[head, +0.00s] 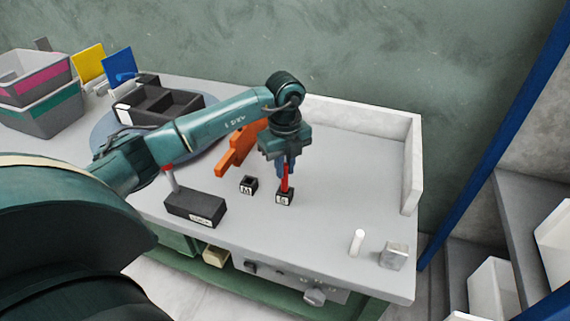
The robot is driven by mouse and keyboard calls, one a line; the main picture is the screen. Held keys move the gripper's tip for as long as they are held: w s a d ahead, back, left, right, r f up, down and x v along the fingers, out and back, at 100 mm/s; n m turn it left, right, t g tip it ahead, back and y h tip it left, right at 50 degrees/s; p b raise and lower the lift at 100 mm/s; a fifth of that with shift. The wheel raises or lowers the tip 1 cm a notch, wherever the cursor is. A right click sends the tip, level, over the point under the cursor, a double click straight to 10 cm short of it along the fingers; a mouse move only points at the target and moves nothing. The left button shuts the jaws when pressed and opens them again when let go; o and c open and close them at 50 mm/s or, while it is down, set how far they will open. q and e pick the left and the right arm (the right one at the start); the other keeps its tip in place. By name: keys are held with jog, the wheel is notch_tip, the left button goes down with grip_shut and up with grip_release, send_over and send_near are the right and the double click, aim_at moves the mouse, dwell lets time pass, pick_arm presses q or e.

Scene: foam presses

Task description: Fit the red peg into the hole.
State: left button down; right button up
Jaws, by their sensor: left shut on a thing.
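My left gripper (284,168) points down over the right part of the table and is shut on a red peg (286,180). The peg stands upright, its lower end at the top of a small dark block with a white label (285,199). I cannot tell whether its tip is inside that block's hole or just above it. A second small dark block, labelled M (247,188), stands just to the left, with a dark opening in its top. My right gripper is out of view.
A black box (195,208) with a red-and-white upright piece stands front left of the blocks. An orange part (238,150) lies behind. A white cylinder (357,242) and a grey cube (393,256) stand front right. A black tray (165,106) and grey bins (38,92) are back left.

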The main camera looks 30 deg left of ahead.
aim_at(285, 189)
pick_arm(q)
jog(key=shift+f+b, duration=0.45)
jog(key=shift+f, duration=0.35)
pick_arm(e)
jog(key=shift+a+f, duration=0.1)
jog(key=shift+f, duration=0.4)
